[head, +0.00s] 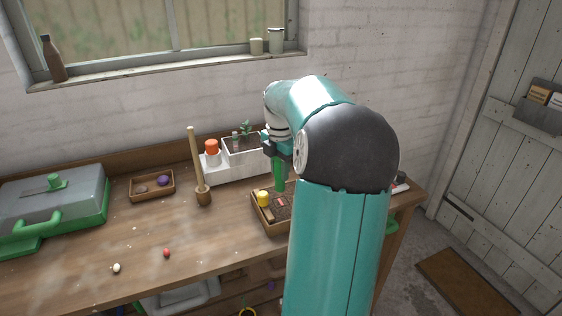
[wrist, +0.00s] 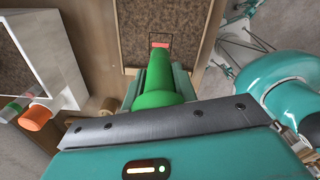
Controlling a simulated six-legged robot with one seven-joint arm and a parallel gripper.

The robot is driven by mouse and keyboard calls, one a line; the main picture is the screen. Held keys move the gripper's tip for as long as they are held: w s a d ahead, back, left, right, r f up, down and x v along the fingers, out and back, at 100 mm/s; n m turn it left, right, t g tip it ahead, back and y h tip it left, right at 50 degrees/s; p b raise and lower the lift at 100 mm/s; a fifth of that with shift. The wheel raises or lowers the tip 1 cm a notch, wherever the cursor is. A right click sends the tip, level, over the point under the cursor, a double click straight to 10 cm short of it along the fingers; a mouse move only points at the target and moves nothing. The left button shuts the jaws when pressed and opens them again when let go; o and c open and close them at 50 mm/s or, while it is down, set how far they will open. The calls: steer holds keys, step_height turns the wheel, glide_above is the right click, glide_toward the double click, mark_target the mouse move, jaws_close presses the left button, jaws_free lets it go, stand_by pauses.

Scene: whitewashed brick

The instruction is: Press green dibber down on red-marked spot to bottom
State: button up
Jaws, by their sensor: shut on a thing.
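My gripper (wrist: 158,92) is shut on the green dibber, which points away from the wrist camera toward the soil tray. The green dibber (wrist: 157,85) also shows in the head view (head: 280,174), upright over the wooden soil tray (head: 262,222). In the wrist view the tray's soil (wrist: 136,35) is brown, and a red mark (wrist: 160,45) with a dark outline lies just beyond the dibber's far end. The red mark also shows in the head view (head: 282,201). The dibber's tip is hard to make out, so I cannot tell whether it touches the soil.
A yellow object (head: 263,198) stands at the soil tray's left side. A white planter box (head: 232,165) with an orange-capped item is behind it. The front left of the bench has small balls.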

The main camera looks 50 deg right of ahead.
mark_target(281, 189)
steer(key=shift+f, duration=2.35)
steer(key=shift+s+f, duration=0.1)
steer(key=shift+f, duration=1.4)
steer(key=shift+r, duration=4.55)
